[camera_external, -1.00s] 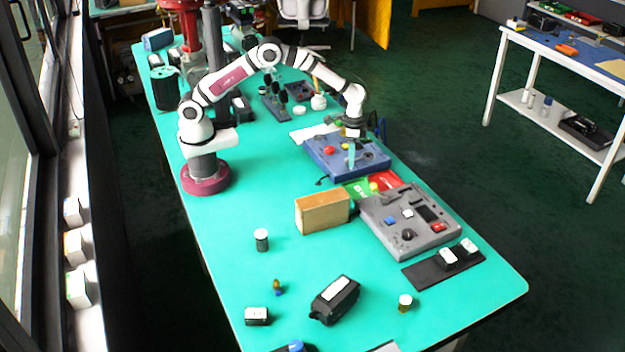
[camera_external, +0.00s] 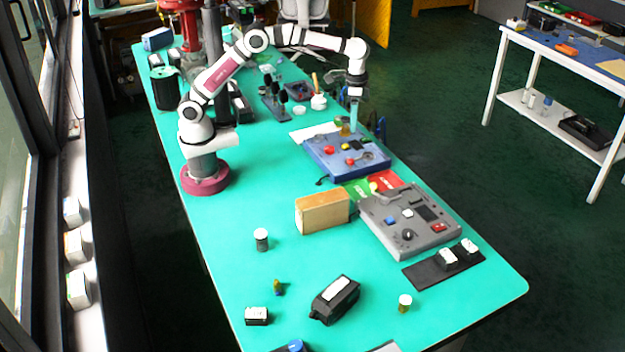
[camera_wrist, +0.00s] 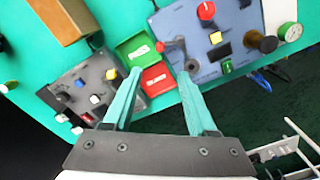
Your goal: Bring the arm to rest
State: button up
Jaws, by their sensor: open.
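My gripper (camera_external: 353,112) hangs above the far side of the blue panel (camera_external: 322,161), pointing down. In the wrist view my gripper (camera_wrist: 160,85) shows its two teal fingers spread apart with nothing between them. The fingers look clear of the panel in the external view.
A grey control box (camera_external: 385,230) and green and red cards (camera_external: 387,179) lie nearer on the teal table (camera_external: 350,260). A cardboard-coloured box (camera_external: 322,211) stands beside them. Small loose items lie at the front.

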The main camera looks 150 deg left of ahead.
jog(key=shift+r, duration=0.8)
jog(key=w+d+r+m, duration=0.3)
jog(key=d+m, duration=0.1)
jog(key=d, duration=0.8)
jog(key=w+d+r+m, duration=0.2)
jog(key=w+d+m, duration=0.15)
jog(key=d, duration=0.95)
jog(key=s+d+f+m+y, duration=0.1)
jog(key=s+d+f+m, duration=0.2)
jog(key=s+d, duration=0.4)
jog(key=s+d+f+m, duration=0.3)
jog(key=s+d+m, duration=0.3)
jog(key=d, duration=0.3)
jog(key=shift+s+y, duration=0.4)
jog(key=shift+s, duration=0.5)
